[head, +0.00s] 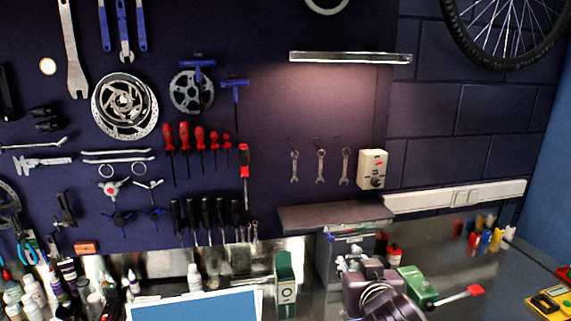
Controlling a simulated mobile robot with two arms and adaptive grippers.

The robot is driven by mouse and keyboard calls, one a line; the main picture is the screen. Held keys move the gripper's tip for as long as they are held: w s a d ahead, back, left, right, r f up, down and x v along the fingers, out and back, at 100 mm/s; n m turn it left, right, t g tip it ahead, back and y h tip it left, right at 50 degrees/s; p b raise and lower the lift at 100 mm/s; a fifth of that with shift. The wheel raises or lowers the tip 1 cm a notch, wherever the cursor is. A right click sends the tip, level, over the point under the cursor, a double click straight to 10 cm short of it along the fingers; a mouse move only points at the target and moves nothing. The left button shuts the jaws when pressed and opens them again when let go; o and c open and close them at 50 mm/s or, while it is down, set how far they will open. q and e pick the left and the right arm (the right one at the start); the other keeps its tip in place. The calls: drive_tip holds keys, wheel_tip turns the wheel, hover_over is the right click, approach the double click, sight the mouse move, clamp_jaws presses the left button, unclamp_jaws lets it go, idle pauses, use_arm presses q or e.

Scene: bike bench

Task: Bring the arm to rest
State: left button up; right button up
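My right gripper (354,262) shows small at the bottom, right of centre, at the end of my dark arm, over the bench near a grey box-like unit (345,262). Its fingertips are too small and cluttered to tell open from shut, and I see nothing clearly held. My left gripper and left arm are not in view.
A green device with a red-ended lever (420,285) stands close right of my arm. A green and white box (286,285), a blue-faced panel (195,306) and several bottles (32,290) stand left. Tools hang on the dark wall. A shelf (335,216) juts out above the bench.

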drive_tip(key=s+d+f+n+g, duration=0.1)
drive_tip(key=s+d+f+g, duration=0.15)
drive_tip(key=s+f, duration=0.8)
drive_tip(key=s+d+f+g, duration=0.1)
drive_tip(key=s+f+g, duration=0.3)
drive_tip(key=s+f, duration=0.65)
drive_tip(key=s+d+f+n+g, duration=0.1)
drive_tip(key=s+d+f+g, duration=0.15)
drive_tip(key=s+f, duration=0.75)
drive_tip(key=s+f+g+b, duration=0.1)
drive_tip(key=s+f+b, duration=0.2)
drive_tip(key=f, duration=1.3)
drive_tip(key=s+f+g+b, duration=0.1)
drive_tip(key=s+f+b, duration=0.2)
drive_tip(key=f, duration=1.3)
use_arm(q)
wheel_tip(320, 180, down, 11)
drive_tip(key=b, duration=0.4)
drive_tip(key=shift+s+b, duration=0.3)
drive_tip(key=shift+b, duration=0.1)
use_arm(e)
drive_tip(key=s+d+f+g, duration=0.1)
drive_tip(key=s+d+f, duration=0.1)
drive_tip(key=s+f, duration=1.4)
wheel_tip(320, 180, down, 3)
drive_tip(key=shift+d+f+g, duration=0.2)
drive_tip(key=shift+d+g, duration=0.1)
drive_tip(key=shift+d, duration=0.1)
